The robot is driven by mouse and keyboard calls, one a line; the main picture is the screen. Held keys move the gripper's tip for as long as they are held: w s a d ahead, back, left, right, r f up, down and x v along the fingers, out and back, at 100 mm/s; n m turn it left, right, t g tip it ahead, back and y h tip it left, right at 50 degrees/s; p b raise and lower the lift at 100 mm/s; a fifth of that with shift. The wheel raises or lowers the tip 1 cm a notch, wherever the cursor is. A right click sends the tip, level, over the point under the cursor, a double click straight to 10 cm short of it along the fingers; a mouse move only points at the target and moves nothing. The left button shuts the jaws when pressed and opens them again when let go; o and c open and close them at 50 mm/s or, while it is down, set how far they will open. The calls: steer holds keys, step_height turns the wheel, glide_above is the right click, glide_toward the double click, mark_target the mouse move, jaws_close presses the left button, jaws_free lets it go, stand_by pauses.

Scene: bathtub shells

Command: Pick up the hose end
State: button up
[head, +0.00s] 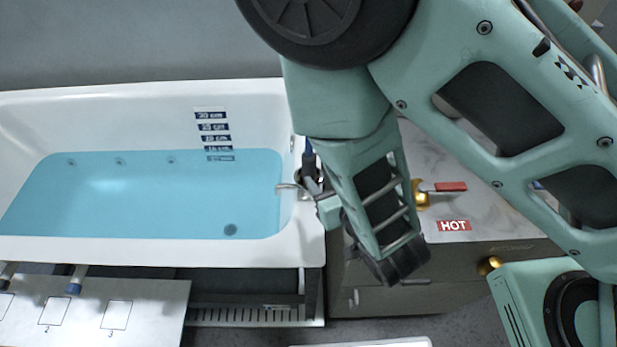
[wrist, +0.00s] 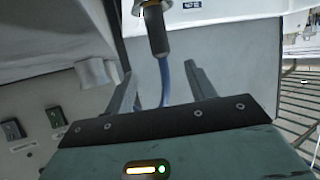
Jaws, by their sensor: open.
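In the wrist view the hose end (wrist: 156,32) is a dark cylinder with a metal band, near the top of the picture. Its blue hose (wrist: 163,75) runs down from it, between the two fingers in the picture. My gripper (wrist: 160,62) is open, with one finger on each side of the hose. The hose end appears beyond the fingertips; I see no finger closed on it. In the head view my arm covers much of the area around the tub's right end, and the hose end cannot be made out clearly there.
The white bathtub (head: 308,238) holds blue water at the left. A grey counter (head: 440,160) with a red-handled tap (head: 450,187) and a HOT label stands at its right. A white board (head: 150,290) with numbered squares lies in front of the tub.

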mark_target(312, 161)
steer(key=b+x, duration=0.4)
steer(key=x, duration=0.2)
steer(key=shift+w, duration=0.2)
steer(key=shift+p+x, duration=0.8)
steer(key=shift+x, duration=2.35)
jaws_close()
steer(key=shift+r, duration=0.1)
